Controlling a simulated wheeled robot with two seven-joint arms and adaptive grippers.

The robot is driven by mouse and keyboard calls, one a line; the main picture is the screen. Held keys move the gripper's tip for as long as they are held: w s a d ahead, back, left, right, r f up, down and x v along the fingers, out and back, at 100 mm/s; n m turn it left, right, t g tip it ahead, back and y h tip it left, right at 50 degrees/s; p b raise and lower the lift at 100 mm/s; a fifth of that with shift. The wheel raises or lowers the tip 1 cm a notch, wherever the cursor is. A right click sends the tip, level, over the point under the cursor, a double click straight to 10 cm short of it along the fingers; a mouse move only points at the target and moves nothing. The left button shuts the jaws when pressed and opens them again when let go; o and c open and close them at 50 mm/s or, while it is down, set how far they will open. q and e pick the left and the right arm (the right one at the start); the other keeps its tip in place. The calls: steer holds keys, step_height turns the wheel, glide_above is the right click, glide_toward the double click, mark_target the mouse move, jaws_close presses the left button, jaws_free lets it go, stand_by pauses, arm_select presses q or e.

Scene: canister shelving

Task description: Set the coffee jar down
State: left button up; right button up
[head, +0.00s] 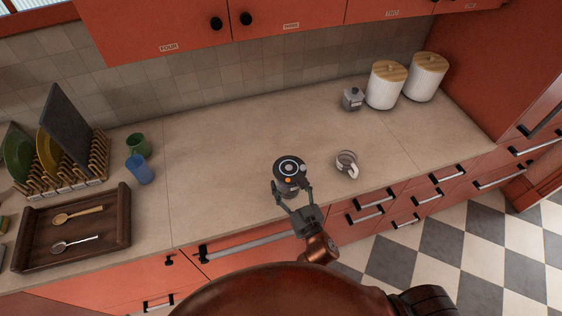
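The coffee jar (290,170) is dark with a round top marked by a pale ring, and is near the front middle of the counter (235,140). My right gripper (293,190) reaches it from the front edge, with one finger on each side, and appears shut on it. The jar looks upright. I cannot tell from this view whether its base touches the counter. The lower front of the jar is partly hidden by the gripper. My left gripper is not in view.
A small grey pot (353,99) and two white canisters (384,88) with wooden lids stand at the back right. Blue (139,170) and green cups, a tray (120,235) and a dish rack are left. The counter behind the jar is clear.

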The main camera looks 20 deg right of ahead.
steer(key=w+r+y+p, duration=0.1)
steer(key=w+r, duration=0.1)
steer(key=w, duration=0.6)
arm_select(q)
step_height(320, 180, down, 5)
steer(key=b, duration=0.6)
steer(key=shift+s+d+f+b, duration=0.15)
steer(key=shift+b, duration=0.25)
arm_select(e)
steer(key=shift+n, duration=0.4)
steer(key=f, duration=0.5)
steer(key=a+f, duration=0.1)
steer(key=f, duration=0.1)
steer(key=shift+s+f, duration=0.15)
steer(key=shift+s, duration=0.05)
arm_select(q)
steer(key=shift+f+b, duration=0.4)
arm_select(e)
steer(key=shift+f, duration=0.55)
